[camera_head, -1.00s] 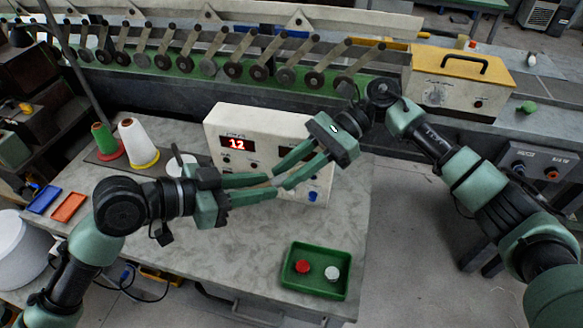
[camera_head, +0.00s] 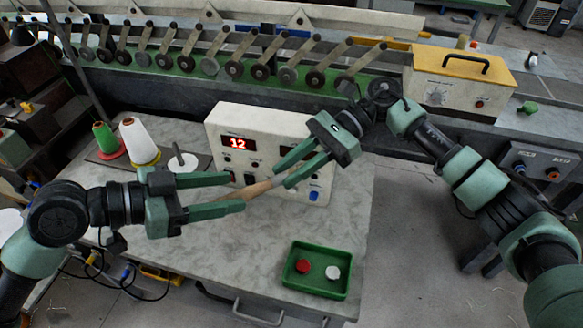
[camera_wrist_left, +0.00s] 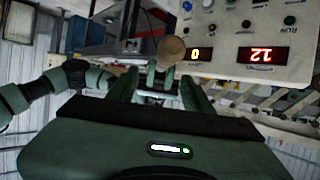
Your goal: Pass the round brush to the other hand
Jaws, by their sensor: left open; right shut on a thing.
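The round brush (camera_head: 258,189) shows as a light wooden handle sticking out to the left from my right gripper (camera_head: 282,177). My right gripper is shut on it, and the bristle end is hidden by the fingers. My left gripper (camera_head: 238,192) is open, with its two fingertips on either side of the handle's free end in the head view; I cannot tell whether they touch it. In the left wrist view the round end of the handle (camera_wrist_left: 172,48) faces the camera, just beyond the open left fingers (camera_wrist_left: 158,92).
Behind the grippers stands a white control box (camera_head: 240,125) reading 12. A green tray (camera_head: 316,290) with a red and a white round piece is at the table's front right. Thread cones (camera_head: 139,140) stand at the left.

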